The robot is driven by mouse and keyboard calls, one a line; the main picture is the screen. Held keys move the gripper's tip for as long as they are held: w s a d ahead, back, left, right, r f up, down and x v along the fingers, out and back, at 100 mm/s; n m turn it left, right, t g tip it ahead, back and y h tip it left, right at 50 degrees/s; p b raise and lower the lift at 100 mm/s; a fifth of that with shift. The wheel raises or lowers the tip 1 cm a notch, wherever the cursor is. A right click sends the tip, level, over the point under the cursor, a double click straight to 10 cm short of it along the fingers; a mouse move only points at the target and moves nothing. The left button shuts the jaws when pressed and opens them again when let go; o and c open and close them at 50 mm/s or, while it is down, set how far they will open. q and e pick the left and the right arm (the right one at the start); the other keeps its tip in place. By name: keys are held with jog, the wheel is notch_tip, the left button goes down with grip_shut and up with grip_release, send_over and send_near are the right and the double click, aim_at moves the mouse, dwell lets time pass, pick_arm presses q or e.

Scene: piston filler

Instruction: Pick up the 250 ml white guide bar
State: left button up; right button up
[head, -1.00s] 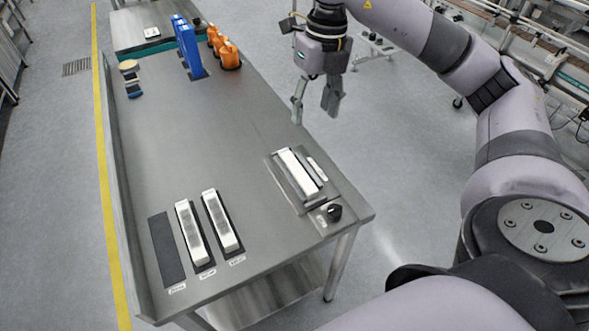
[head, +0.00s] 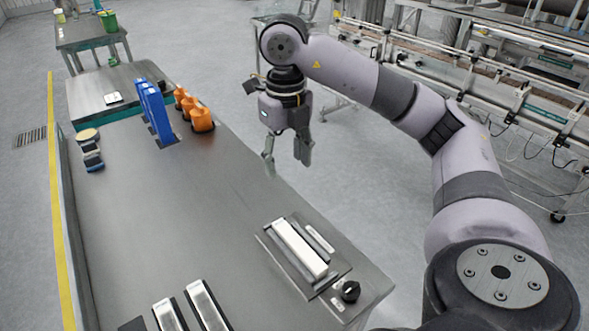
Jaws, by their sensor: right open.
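Three white bars are in view, and I cannot read which is the 250 ml one. A third white bar (head: 300,247) lies in a metal fixture (head: 334,273) near the table's right edge. My right gripper (head: 286,160) is open and empty, pointing down beyond the fixture, apart from all the bars. My left gripper is not in view.
Blue upright holders (head: 157,112) and orange parts (head: 200,118) stand at the far end of the table (head: 170,220). Small round-ended items (head: 90,150) sit at the left edge. A black knob (head: 350,291) is beside the fixture. The table's middle is clear.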

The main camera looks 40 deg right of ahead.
notch_tip(320, 180, down, 4)
jog(key=b, duration=0.5)
send_over(285, 229)
notch_tip(285, 229, down, 6)
jog(key=f, duration=0.5)
jog(key=shift+s+d+f, duration=0.1)
jog(key=shift+s+f, duration=0.05)
jog(key=shift+s, duration=0.25)
jog(key=shift+w+f+p, duration=0.2)
jog(key=shift+f+p, duration=0.25)
jog(key=shift+f, duration=1.1)
jog(key=shift+w+f+p, duration=0.2)
jog(key=shift+f+p, duration=0.2)
jog(key=shift+f, duration=1.1)
jog(key=shift+c, duration=0.2)
grip_shut()
